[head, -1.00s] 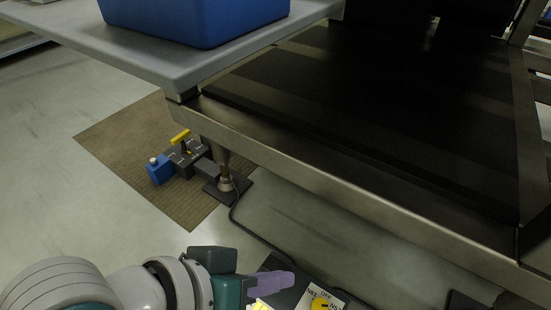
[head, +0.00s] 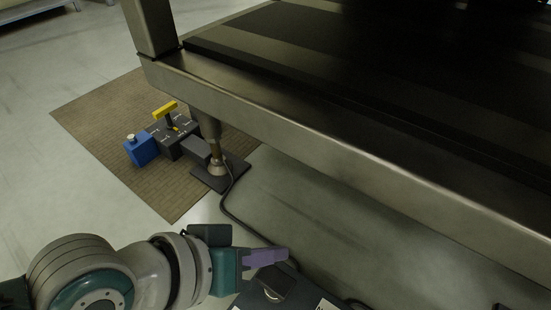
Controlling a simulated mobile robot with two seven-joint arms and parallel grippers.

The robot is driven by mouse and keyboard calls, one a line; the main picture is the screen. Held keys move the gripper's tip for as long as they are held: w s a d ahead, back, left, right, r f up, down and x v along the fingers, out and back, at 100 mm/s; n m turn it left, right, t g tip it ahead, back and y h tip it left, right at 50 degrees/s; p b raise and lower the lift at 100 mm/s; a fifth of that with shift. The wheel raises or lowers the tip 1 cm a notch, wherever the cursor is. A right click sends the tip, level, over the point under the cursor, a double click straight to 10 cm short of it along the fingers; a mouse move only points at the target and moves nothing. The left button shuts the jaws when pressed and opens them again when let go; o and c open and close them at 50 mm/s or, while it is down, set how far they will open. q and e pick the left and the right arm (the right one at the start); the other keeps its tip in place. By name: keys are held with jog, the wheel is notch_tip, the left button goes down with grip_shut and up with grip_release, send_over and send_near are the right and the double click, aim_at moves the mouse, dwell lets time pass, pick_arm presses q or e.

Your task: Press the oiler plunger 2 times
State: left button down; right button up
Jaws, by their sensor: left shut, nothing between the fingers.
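A small blue box (head: 140,150) with a pale round knob (head: 130,138) on top, apparently the oiler and its plunger, sits low on a brown mat at the left. It adjoins a dark block (head: 172,138) with a yellow T-shaped handle (head: 165,109). My left gripper (head: 284,255), with purple fingers, is shut and empty at the bottom centre. It is well to the right and nearer the camera than the blue box, not touching it. My right gripper is out of view.
A metal-framed table (head: 330,150) with a dark top fills the upper right. Its leg ends in a foot on a dark plate (head: 220,172) beside the block. A black cable (head: 232,212) runs along the floor. A dark box (head: 268,285) lies below my left gripper.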

pick_arm(q)
jog(key=shift+f, duration=0.1)
jog(key=b, duration=0.8)
send_over(277, 280)
jog(key=a, duration=0.1)
jog(key=f, duration=0.7)
jog(key=shift+s+f, duration=0.3)
jog(key=shift+s, duration=0.1)
jog(key=shift+f+b, duration=0.35)
jog(key=shift+f, duration=0.2)
jog(key=shift+f, duration=0.1)
jog(key=shift+f+b, duration=0.3)
jog(key=shift+a+f+b, duration=0.1)
jog(key=shift+f+b, duration=0.85)
jog(key=shift+f, duration=0.2)
dwell(1.1)
jog(key=shift+r, duration=0.15)
jog(key=shift+r+p, duration=1.45)
jog(key=shift+p, duration=0.15)
